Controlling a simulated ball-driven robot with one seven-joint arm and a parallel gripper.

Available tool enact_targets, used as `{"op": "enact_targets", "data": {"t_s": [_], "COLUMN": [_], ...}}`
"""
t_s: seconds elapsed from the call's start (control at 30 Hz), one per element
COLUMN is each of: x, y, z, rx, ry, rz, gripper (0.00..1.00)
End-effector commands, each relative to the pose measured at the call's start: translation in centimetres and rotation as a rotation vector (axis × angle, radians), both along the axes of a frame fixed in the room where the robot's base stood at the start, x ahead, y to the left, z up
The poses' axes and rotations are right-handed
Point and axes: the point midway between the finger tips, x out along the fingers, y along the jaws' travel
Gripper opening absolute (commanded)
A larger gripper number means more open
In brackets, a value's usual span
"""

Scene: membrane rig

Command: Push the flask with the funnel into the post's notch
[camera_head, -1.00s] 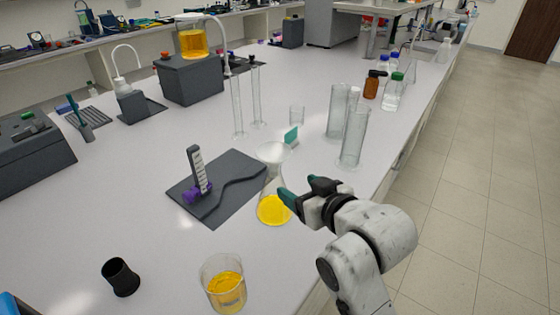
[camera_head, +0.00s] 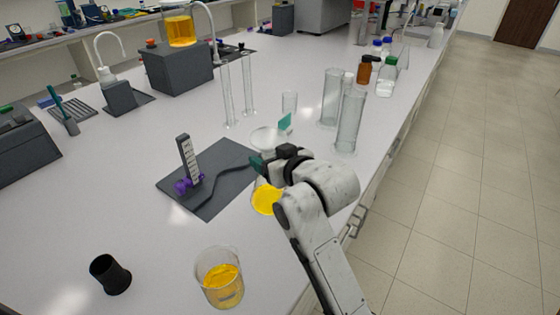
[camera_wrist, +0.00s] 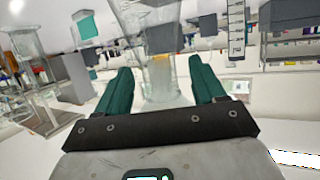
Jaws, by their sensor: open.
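The conical flask (camera_head: 266,201) holds yellow liquid and stands upright at the right edge of the dark mat. The clear funnel (camera_head: 268,137) sits in its top. My gripper (camera_head: 262,165) is at the flask's neck and hides part of it. In the wrist view my gripper (camera_wrist: 160,65) is open, with green fingers on either side of the clear glass of the flask (camera_wrist: 158,85); I cannot tell whether they touch it. The dark post (camera_head: 186,150) with a white scale stands on the mat, purple parts at its foot. Its notch cannot be made out.
The dark mat (camera_head: 225,160) carries a dark wavy strip. A beaker of yellow liquid (camera_head: 219,278) and a black cup (camera_head: 110,274) stand in front. Tall glass cylinders (camera_head: 350,122) stand behind my gripper.

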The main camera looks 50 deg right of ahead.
Motion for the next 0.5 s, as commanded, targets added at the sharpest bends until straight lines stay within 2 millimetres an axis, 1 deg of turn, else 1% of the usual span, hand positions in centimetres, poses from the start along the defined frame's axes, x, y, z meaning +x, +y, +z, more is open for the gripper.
{"op": "enact_targets", "data": {"t_s": [0.03, 0.2, 0.47, 0.5], "x": [0.42, 1.08, 1.15, 1.14], "y": [-0.18, -0.42, -0.42, -0.42], "z": [-0.15, -0.47, -0.49, -0.49], "rx": [0.0, 0.0, 0.0, 0.0], "ry": [0.001, 0.001, 0.0, 0.0], "rz": [0.0, 0.0, 0.0, 0.0], "gripper": [0.69, 0.69, 0.69, 0.66]}}
